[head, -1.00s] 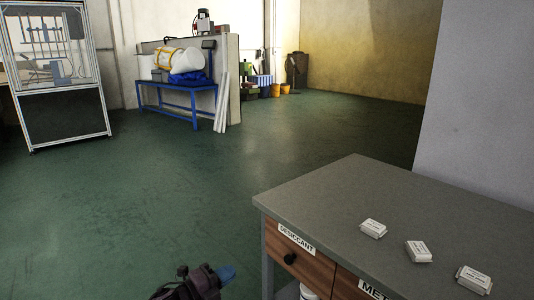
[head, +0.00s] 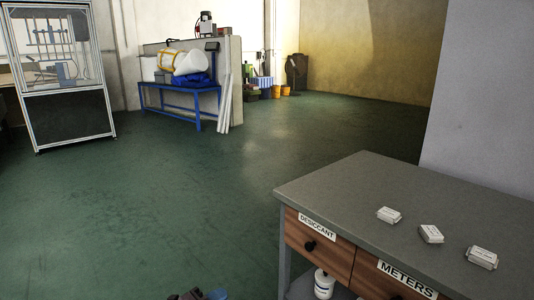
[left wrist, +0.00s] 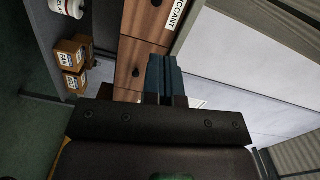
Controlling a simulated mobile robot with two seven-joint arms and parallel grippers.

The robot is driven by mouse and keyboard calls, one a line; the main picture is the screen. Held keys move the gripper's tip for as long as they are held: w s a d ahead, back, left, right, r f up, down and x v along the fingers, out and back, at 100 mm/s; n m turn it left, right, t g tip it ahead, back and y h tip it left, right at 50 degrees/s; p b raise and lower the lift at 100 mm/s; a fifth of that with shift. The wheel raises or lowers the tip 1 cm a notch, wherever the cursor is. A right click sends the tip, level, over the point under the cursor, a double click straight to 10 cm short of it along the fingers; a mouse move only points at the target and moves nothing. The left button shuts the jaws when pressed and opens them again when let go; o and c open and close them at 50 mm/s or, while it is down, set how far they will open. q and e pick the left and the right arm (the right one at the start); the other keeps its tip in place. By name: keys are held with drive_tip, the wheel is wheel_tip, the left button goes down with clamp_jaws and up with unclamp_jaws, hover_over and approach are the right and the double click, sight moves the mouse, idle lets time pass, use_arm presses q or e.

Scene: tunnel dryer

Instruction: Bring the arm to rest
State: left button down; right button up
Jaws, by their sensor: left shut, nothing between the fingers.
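Behind the fingers, in that view, are the wooden drawer fronts of the grey-topped cabinet (head: 400,180). I cannot tell the exact gap between them. Most of my left arm is out of the head view. My right gripper shows in neither view.
Several small white boxes, such as this one (head: 431,234), lie on the cabinet top. The drawers are labelled DESICCANT (head: 317,226) and METERS (head: 407,279). A white bottle (head: 324,284) stands below. Green floor to the left is clear. A blue bench (head: 180,88) stands far back.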

use_arm(q)
drive_tip(key=s+a+f+n+y, duration=0.2)
drive_tip(key=s+a+f+n, duration=0.15)
drive_tip(key=s, duration=0.45)
drive_tip(key=s+a+f+n+y, duration=0.25)
drive_tip(key=s+a+n, duration=0.2)
drive_tip(key=s, duration=0.35)
drive_tip(key=s+a+f+n+y, duration=0.2)
drive_tip(key=s+a+f+n, duration=0.15)
drive_tip(key=s, duration=0.45)
drive_tip(key=s+a+r+n+g+y, duration=0.25)
drive_tip(key=s+a, duration=0.25)
drive_tip(key=s, duration=0.6)
drive_tip(key=s+a+r+n+g+y, duration=0.1)
drive_tip(key=s+a+r+n+y, duration=0.2)
drive_tip(key=s, duration=0.7)
drive_tip(key=shift+d+n+t, duration=0.55)
drive_tip(key=shift+d+n, duration=1.85)
drive_tip(key=shift+n, duration=0.6)
wheel_tip(320, 180, up, 10)
drive_tip(key=n+t+p, duration=0.1)
drive_tip(key=p, duration=1.2)
drive_tip(key=shift+w+a+f+y+p, duration=0.25)
drive_tip(key=shift+w+y+p, duration=0.05)
drive_tip(key=shift+w, duration=0.15)
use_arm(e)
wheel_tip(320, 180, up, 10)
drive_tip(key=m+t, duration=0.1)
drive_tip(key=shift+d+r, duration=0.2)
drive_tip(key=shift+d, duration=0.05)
